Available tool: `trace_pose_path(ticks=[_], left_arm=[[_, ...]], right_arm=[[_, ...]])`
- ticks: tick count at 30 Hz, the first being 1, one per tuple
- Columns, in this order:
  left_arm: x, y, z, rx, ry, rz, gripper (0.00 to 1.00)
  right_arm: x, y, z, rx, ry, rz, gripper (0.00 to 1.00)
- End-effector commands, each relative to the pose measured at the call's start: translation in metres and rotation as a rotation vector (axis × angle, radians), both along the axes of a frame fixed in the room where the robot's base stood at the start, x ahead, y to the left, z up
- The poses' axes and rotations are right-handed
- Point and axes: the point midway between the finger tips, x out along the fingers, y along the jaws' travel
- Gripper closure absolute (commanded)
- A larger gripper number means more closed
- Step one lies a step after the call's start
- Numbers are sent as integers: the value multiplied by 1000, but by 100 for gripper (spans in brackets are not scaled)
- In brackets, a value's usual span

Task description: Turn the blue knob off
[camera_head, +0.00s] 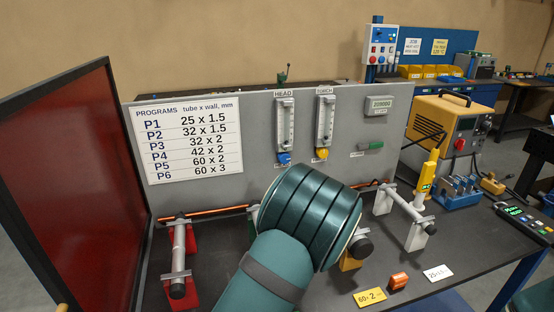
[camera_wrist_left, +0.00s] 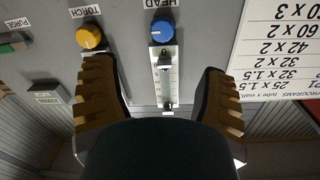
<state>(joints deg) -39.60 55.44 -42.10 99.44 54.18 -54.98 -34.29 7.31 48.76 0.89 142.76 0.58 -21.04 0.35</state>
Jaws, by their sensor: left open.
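The blue knob (camera_head: 284,158) sits under the HEAD flow meter (camera_head: 285,122) on the grey panel. In the left wrist view the panel appears upside down. There the blue knob (camera_wrist_left: 162,31) is at the top centre, just above a "0" mark, beyond the fingertips. My left gripper (camera_wrist_left: 154,72) is open and empty, with its two tan-padded fingers either side of the HEAD meter tube. In the head view my teal arm hides this gripper. The knob's exact setting is too small to read. My right gripper is not in view.
The yellow TORCH knob (camera_head: 321,153) is close to the right of the blue one. A green PURGE switch (camera_head: 370,147) is farther right. The programs chart (camera_head: 189,138) is on the left of the panel.

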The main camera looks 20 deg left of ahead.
Motion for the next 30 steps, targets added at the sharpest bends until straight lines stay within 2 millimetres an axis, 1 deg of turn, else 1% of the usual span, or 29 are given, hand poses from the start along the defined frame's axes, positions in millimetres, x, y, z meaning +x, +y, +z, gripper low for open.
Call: trace_pose_path(ticks=[6, 10, 14, 24, 30], left_arm=[[-1, -3, 1, 18, 16, -13, 27], [8, 3, 0, 18, 16, -12, 27], [25, 14, 1, 18, 15, -12, 27], [80, 47, 1, 18, 14, -13, 27], [103, 61, 1, 18, 15, -12, 27]], right_arm=[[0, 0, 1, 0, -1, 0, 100], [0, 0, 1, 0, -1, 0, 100], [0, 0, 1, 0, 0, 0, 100], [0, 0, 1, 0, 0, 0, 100], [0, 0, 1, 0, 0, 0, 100]])
